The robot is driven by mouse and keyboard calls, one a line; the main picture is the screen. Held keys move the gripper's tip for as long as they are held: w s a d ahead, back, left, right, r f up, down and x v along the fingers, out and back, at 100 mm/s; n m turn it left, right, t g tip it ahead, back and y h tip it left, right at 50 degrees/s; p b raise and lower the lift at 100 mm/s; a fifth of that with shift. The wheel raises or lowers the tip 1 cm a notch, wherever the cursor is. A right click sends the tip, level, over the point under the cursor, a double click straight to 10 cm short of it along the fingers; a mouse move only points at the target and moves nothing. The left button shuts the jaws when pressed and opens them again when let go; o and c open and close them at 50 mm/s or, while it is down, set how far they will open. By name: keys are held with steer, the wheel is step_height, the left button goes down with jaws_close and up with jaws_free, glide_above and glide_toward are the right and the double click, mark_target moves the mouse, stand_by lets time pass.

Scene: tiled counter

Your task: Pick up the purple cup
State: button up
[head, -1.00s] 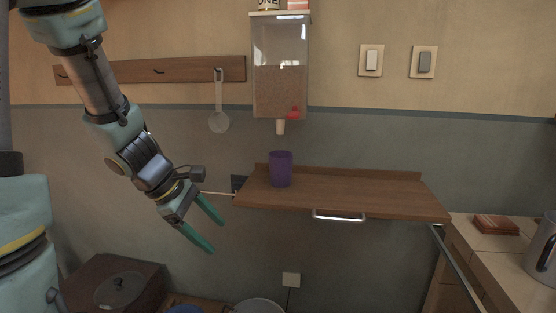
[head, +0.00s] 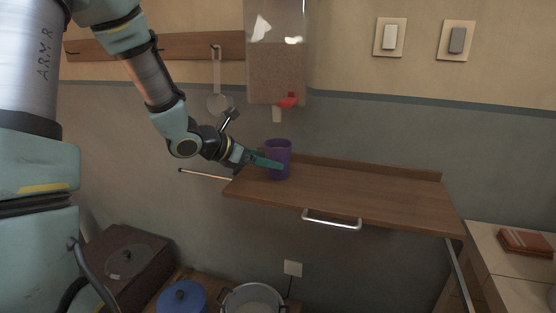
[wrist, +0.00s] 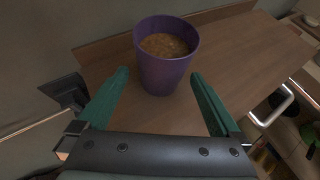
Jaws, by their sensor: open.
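The purple cup (head: 279,152) stands upright near the left end of a wooden fold-down shelf (head: 360,197). In the wrist view the cup (wrist: 163,76) is filled with something brown and grainy. My gripper (head: 270,163) is at the cup's left side in the head view, at about mid-cup height. In the wrist view my gripper (wrist: 159,84) is open, with one green finger on each side in front of the cup. The cup is just ahead, between the lines of the fingertips, and the fingers do not close on it.
A clear dispenser (head: 277,75) with a red lever hangs on the wall above the cup. A ladle (head: 218,95) hangs from a rack at the left. A metal handle (head: 332,222) is on the shelf's front edge. The shelf is bare right of the cup.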

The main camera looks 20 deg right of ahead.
steer(key=p+x, duration=0.1)
steer(key=x, duration=0.3)
steer(key=shift+s+r+p, duration=0.15)
steer(key=shift+p, duration=0.25)
steer(key=shift+d+f, duration=0.35)
steer(key=shift+d, duration=0.2)
steer(key=shift+c, duration=0.2)
steer(key=c, duration=1.5)
steer(key=shift+c, duration=0.2)
steer(key=shift+r, duration=0.1)
